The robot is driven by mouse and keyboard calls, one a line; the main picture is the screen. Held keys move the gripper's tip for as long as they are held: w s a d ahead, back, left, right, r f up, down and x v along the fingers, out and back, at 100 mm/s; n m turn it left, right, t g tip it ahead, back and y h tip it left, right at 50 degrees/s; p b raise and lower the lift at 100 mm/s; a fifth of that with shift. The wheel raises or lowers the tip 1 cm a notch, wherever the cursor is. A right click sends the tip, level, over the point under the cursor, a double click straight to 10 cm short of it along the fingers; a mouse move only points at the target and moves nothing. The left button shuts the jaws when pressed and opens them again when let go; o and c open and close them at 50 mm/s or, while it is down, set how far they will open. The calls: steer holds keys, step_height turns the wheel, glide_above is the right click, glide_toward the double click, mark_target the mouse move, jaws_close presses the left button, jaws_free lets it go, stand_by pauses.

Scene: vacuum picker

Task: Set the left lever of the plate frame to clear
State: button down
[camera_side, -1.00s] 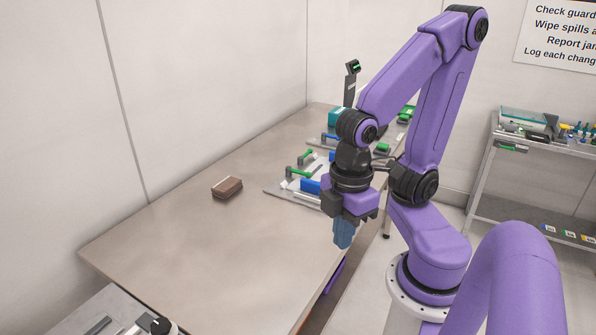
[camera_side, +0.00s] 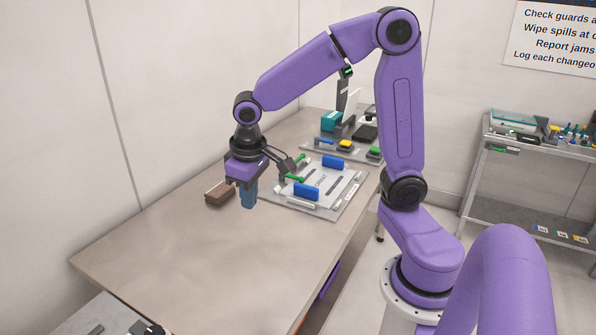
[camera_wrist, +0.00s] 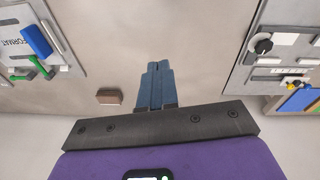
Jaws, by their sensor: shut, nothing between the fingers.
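The plate frame (camera_side: 330,211) is a flat grey plate on the table, right of my gripper in the side view. It carries two blue blocks (camera_side: 306,191) and two green-handled levers, one nearer (camera_side: 294,179) and one farther (camera_side: 299,159). In the wrist view part of the frame shows at the upper left, with a blue block (camera_wrist: 36,40) and green handles (camera_wrist: 41,67). My gripper (camera_side: 248,203) points down, blue fingers together and empty, over the table left of the frame. Its fingers also show in the wrist view (camera_wrist: 157,66). I cannot read the lever labels.
A brown block (camera_side: 219,194) lies on the table just left of my gripper. Behind the frame stands another station with a teal box (camera_side: 331,121) and a dark post. The table's near part is clear. A shelf (camera_side: 520,155) stands at the right.

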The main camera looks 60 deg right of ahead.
steer(key=w+d+f+m+h, duration=0.1)
steer(key=w+d+f+m, duration=0.1)
steer(key=w+d+m, duration=0.6)
steer(key=w+d+f+m+h, duration=0.1)
steer(key=w+d+f+m, duration=0.1)
steer(key=w+d, duration=0.75)
steer(key=s+d+f+m, duration=0.1)
steer(key=d+m, duration=0.2)
steer(key=d, duration=0.6)
steer(key=s+d+f+m+g+h, duration=0.1)
steer(key=s+d+f+m, duration=0.1)
steer(key=d, duration=0.7)
steer(key=s+d+f+m, duration=0.2)
steer(key=d+m, duration=0.2)
steer(key=d, duration=0.5)
steer(key=shift+d+f+m, duration=0.25)
steer(key=shift+d+m, duration=0.05)
steer(key=shift+d, duration=0.05)
steer(key=shift+s+f, duration=0.1)
steer(key=x, duration=1)
steer(key=shift+s+d, duration=0.15)
steer(key=a, duration=0.2)
steer(key=shift+a+f, duration=0.1)
steer(key=shift+a, duration=0.3)
steer(key=shift+a+f, duration=0.1)
steer(key=shift+a, duration=0.5)
steer(key=shift+a, duration=0.1)
